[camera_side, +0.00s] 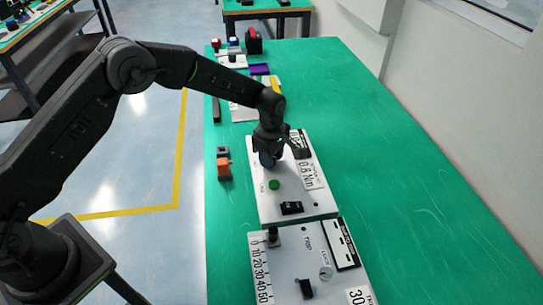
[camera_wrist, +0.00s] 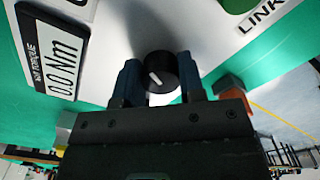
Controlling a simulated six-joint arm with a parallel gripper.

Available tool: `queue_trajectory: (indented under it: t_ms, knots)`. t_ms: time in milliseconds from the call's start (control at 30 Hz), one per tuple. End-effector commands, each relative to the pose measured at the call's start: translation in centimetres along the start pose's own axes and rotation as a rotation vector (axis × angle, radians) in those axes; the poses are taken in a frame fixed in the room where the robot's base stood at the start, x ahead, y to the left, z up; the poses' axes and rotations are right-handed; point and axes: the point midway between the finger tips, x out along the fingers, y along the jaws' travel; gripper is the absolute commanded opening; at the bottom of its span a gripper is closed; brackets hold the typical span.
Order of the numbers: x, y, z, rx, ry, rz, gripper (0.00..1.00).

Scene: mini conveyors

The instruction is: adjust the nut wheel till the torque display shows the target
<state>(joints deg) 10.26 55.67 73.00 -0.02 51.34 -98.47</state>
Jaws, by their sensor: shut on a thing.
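The nut wheel (camera_wrist: 160,72), a black round knob with a white pointer line, sits on a white panel (camera_side: 262,208). My gripper (camera_wrist: 158,84) has its blue fingers on either side of the knob, shut on it. In the side view my gripper (camera_side: 270,158) is low over the far part of the panel and hides the knob. The torque display (camera_wrist: 62,50) in the wrist view reads 0.0 Nm. A label on the panel reading 0.8 Nm (camera_side: 308,173) shows in the side view.
The panel also bears a green button (camera_side: 274,185) and a black switch (camera_side: 291,207). A second white panel (camera_side: 300,262) with a scale and knobs stands nearer. An orange block (camera_side: 223,168) lies left of the panel. The green table (camera_side: 390,165) is clear on the right.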

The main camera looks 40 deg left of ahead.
Motion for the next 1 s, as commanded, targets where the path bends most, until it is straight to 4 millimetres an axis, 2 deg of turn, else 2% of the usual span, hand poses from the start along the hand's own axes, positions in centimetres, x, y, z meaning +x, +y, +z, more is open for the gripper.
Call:
queue_trajectory:
  t_ms: [1000]
  knots:
    - [-0.05, -0.3, -0.19, 0.965, 0.001, 0.001, 0.13]
